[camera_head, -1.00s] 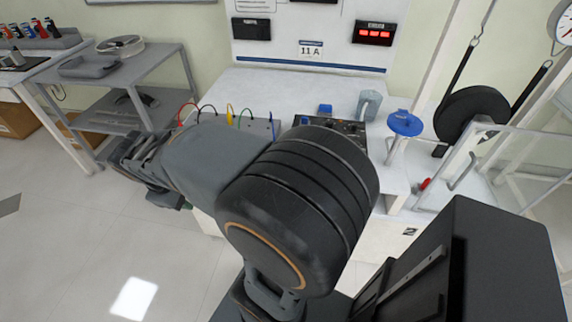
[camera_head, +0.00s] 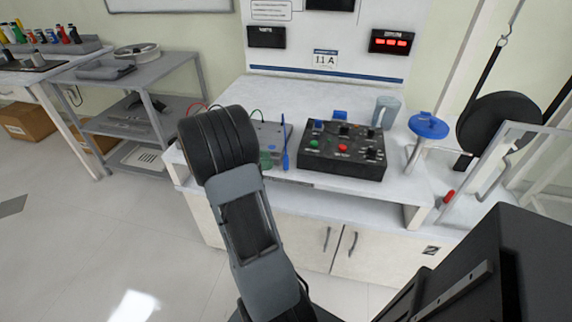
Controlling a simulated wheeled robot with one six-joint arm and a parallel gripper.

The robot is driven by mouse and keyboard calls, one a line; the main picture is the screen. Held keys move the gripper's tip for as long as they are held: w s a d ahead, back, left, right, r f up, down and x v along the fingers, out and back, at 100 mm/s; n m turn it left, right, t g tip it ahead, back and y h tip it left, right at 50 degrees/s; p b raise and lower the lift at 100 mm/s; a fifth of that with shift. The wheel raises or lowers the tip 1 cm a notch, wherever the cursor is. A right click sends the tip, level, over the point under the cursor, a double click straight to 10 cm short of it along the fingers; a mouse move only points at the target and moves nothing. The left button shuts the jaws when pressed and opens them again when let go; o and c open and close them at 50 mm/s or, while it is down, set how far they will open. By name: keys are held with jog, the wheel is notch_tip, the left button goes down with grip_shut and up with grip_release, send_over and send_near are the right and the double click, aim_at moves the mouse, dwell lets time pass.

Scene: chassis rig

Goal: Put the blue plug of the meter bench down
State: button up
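A slim blue upright piece (camera_head: 285,150), which looks like the blue plug, stands at the right end of the grey lead panel (camera_head: 272,132) on the meter bench (camera_head: 335,198). I cannot tell whether it rests on anything or is held. A small green piece (camera_head: 265,160) is just left of its lower end, beside my arm. My arm's dark round joint covers the left part of the panel and most of its coloured leads. My gripper is hidden behind the arm, so its fingers and its hold do not show.
A black control box (camera_head: 343,150) with green and red buttons stands right of the panel. Behind it are a blue block (camera_head: 340,115) and a grey mug (camera_head: 385,112). A blue-topped stand (camera_head: 428,125) is farther right. A grey shelf cart (camera_head: 130,75) stands left.

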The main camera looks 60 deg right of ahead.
aim_at(286, 168)
jog(key=shift+b+x, duration=0.6)
jog(key=shift+x, duration=3.15)
jog(key=shift+c, duration=0.4)
grip_shut()
